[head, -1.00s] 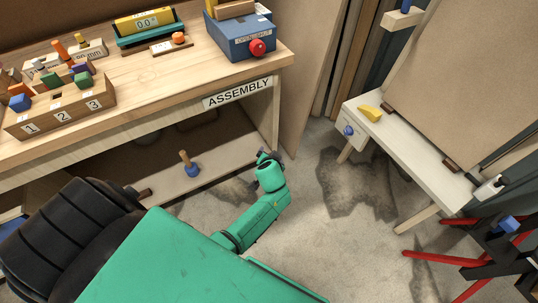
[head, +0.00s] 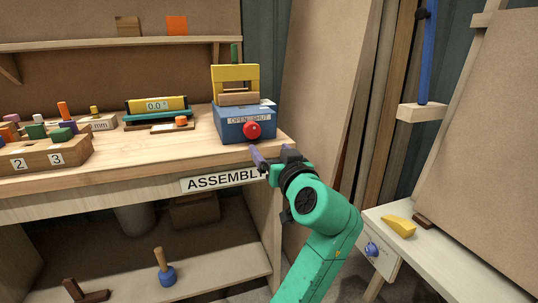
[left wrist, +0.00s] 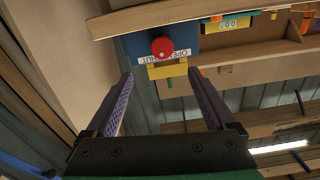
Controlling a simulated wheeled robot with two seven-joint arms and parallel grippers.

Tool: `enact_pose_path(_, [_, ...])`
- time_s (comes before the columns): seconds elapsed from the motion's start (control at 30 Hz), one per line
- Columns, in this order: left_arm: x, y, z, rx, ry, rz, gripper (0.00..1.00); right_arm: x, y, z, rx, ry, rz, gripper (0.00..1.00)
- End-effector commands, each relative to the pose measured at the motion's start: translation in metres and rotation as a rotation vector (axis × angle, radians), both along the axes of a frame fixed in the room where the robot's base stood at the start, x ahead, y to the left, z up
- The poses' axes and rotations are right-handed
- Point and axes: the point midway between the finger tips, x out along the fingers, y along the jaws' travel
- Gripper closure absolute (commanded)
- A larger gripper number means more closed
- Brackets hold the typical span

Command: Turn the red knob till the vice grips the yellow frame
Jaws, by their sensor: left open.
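The blue vice (head: 238,133) stands at the right end of the workbench, with an OPEN/SHUT label on its front. The red knob (head: 252,131) is on that front face, right of centre. The yellow frame (head: 235,74) stands on top of the vice, upright, around a wooden piece (head: 238,97). Whether the vice touches the frame I cannot tell. My left gripper (head: 268,158) is just below and in front of the knob, apart from it. In the left wrist view the open, empty fingers (left wrist: 160,100) point toward the knob (left wrist: 162,47). My right gripper is out of view.
A device reading 0.0 (head: 157,105) and a small block with an orange knob (head: 180,122) sit left of the vice. A numbered wooden box (head: 45,158) is further left. The ASSEMBLY sign (head: 222,180) is on the bench front. A side table (head: 480,245) stands right.

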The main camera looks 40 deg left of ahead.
Motion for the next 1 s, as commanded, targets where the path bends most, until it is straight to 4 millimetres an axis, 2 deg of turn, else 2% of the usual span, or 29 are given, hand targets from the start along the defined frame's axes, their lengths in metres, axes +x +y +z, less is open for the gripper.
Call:
enact_pose_path(0.17, [0.011, 0.019, 0.005, 0.002, -0.002, 0.007, 0.11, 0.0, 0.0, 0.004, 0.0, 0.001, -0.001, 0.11])
enact_pose_path(0.5, [0.062, 0.093, 0.005, 0.003, 0.0, 0.006, 0.11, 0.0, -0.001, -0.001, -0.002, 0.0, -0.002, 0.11])
enact_pose_path(0.6, [0.074, 0.108, 0.004, 0.002, 0.001, 0.004, 0.11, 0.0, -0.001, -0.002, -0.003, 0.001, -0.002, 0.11])
enact_pose_path(0.73, [0.081, 0.118, 0.003, 0.0, 0.0, 0.003, 0.11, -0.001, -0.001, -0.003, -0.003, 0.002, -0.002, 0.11])
enact_pose_path(0.97, [0.082, 0.12, 0.003, -0.001, 0.0, 0.001, 0.11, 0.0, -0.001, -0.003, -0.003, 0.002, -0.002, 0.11])
enact_pose_path(1.0, [0.082, 0.12, 0.003, -0.001, 0.001, 0.001, 0.19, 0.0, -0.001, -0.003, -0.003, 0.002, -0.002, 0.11])
